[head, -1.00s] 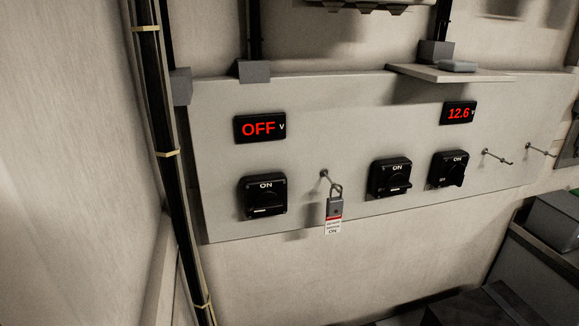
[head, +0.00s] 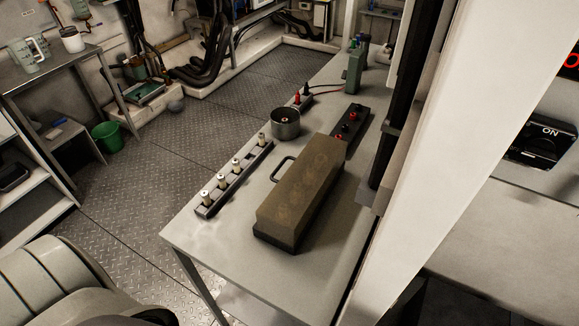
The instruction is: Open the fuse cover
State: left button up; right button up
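The fuse cover appears to be the long brown, translucent-looking box (head: 303,188) on the grey table, in the middle of the head view. It sits down on a dark base (head: 275,241) and looks closed. A dark handle (head: 281,168) sticks out from its left side. What is under the cover is hidden. Neither of my grippers shows in the head view, so nothing is seen touching the cover.
The grey table (head: 200,241) also bears a rack (head: 235,182) of several fuses, a metal pot (head: 286,124), a black terminal block (head: 350,128) and a green meter (head: 355,72). A pale post (head: 450,120) stands right of the table. Open floor (head: 130,205) lies left.

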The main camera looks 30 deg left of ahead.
aim_at(281, 233)
jog(key=j+z, duration=0.1)
jog(key=j, duration=0.35)
jog(key=k+j+z, duration=0.1)
jog(key=j, duration=0.35)
jog(key=j+z, duration=0.1)
jog(key=j, duration=0.35)
jog(key=k+j+z, duration=0.1)
jog(key=j, duration=0.35)
jog(key=k+j+z, duration=0.1)
jog(key=j, duration=0.3)
